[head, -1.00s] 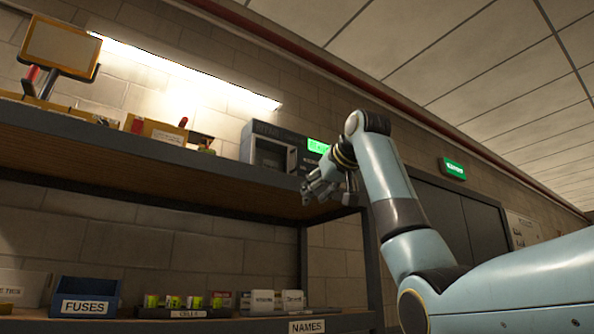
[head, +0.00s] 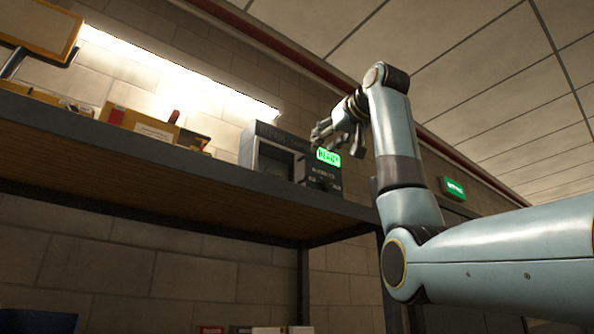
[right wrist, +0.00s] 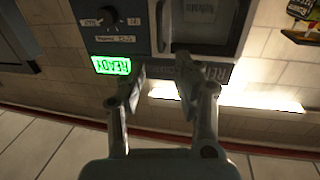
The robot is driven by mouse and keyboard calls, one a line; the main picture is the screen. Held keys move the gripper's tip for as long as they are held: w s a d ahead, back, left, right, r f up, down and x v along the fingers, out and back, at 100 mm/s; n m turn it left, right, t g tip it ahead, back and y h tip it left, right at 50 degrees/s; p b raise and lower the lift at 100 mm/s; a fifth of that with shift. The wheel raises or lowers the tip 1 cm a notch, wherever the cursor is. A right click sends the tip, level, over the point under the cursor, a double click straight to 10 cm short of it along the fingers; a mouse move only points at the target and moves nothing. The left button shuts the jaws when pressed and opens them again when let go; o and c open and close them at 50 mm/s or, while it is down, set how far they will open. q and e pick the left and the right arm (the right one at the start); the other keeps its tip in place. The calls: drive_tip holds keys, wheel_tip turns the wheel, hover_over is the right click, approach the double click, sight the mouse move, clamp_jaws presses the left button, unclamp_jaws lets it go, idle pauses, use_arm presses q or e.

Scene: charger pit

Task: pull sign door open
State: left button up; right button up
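The grey machine (head: 320,176) stands on the upper shelf, with a lit green READY display (head: 328,157) and controls below it. Its door (head: 275,160) is a framed panel with a window on the left of its front and looks shut. In the right wrist view the machine is upside down, with the door (right wrist: 232,22) at upper right and a dark upright handle (right wrist: 161,24) at its edge. My right gripper (head: 330,130) is in front of the machine's upper right part. Its fingers (right wrist: 160,82) are apart and empty, away from the handle. My left gripper is not in view.
The upper shelf (head: 150,147) has a dark front edge below the machine. A lit lamp strip (head: 170,70) runs along the wall. A green sign (head: 453,188) is at right.

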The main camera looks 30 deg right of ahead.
sight(306, 159)
drive_tip(key=w+p, duration=0.1)
drive_tip(key=w, duration=0.2)
drive_tip(key=w+p, duration=0.2)
drive_tip(key=w, duration=0.2)
drive_tip(key=w+d+p, duration=0.1)
drive_tip(key=w, duration=0.2)
drive_tip(key=shift+w+d+r, duration=0.1)
drive_tip(key=shift+w+r, duration=0.05)
drive_tip(key=shift+r, duration=0.05)
drive_tip(key=c, duration=0.4)
clamp_jaws()
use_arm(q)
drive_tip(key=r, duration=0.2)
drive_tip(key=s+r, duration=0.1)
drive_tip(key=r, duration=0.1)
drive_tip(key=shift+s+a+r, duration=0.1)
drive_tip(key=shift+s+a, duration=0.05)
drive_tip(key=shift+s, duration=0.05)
use_arm(e)
drive_tip(key=shift+r, duration=0.1)
